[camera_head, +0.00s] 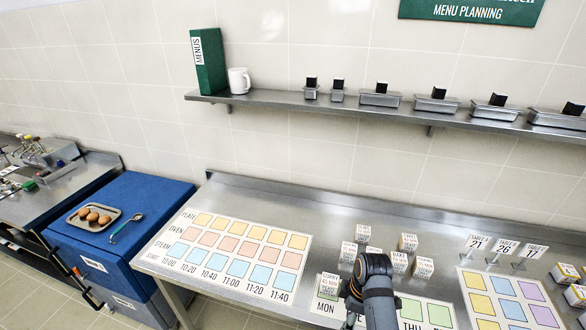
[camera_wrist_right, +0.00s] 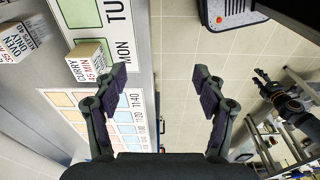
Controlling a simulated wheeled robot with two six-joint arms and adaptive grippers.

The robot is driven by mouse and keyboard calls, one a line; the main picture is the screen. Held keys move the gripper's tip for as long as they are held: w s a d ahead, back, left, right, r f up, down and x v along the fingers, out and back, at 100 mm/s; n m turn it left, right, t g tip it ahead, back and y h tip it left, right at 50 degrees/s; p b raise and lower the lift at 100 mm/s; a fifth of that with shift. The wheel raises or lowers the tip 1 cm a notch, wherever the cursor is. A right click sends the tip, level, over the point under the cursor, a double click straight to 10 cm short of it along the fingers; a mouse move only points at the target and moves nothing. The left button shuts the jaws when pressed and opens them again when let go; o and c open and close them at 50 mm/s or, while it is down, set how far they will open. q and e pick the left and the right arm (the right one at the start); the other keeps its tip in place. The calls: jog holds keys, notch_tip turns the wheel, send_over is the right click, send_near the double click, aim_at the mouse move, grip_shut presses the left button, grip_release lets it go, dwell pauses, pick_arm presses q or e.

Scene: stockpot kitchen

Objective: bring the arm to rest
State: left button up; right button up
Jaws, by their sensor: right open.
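My right gripper (camera_wrist_right: 161,82) is open and empty in the right wrist view, its two fingers wide apart over the floor beside the counter edge. In the head view my right arm (camera_head: 376,292) comes up from the bottom, at the counter's front, and hides its own gripper. A black arm part with copper-coloured joints, likely my left arm (camera_wrist_right: 280,98), shows at the right of the right wrist view. Its jaws are too small to judge.
The steel counter (camera_head: 330,208) holds a time chart (camera_head: 225,255), a day chart (camera_head: 438,313), a coloured grid (camera_head: 508,299), several labelled blocks (camera_head: 408,242) and table signs (camera_head: 505,246). A curry block (camera_wrist_right: 88,58) lies left of my right fingers. A blue cabinet (camera_head: 150,220) carries an egg tray (camera_head: 93,226).

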pick_arm(q)
jog(key=w, duration=0.6)
pick_arm(e)
jog(key=s+d+r+m+t+h, duration=0.2)
jog(key=s+d+r+m+t, duration=0.15)
jog(key=s+d+m, duration=0.75)
jog(key=s+d+f+m+g+b, duration=0.15)
jog(key=f+b, duration=0.25)
jog(key=f, duration=1.2)
jog(key=s+a+f+m+b, duration=0.1)
jog(key=s+f+b, duration=0.2)
jog(key=f, duration=1.4)
pick_arm(q)
notch_tip(320, 180, down, 13)
jog(key=s+b, duration=0.2)
jog(key=b, duration=0.4)
jog(key=shift+t, duration=0.3)
pick_arm(e)
jog(key=s+d+f+g, duration=0.1)
jog(key=s+f, duration=1.7)
jog(key=f, duration=0.4)
jog(key=shift+d, duration=0.3)
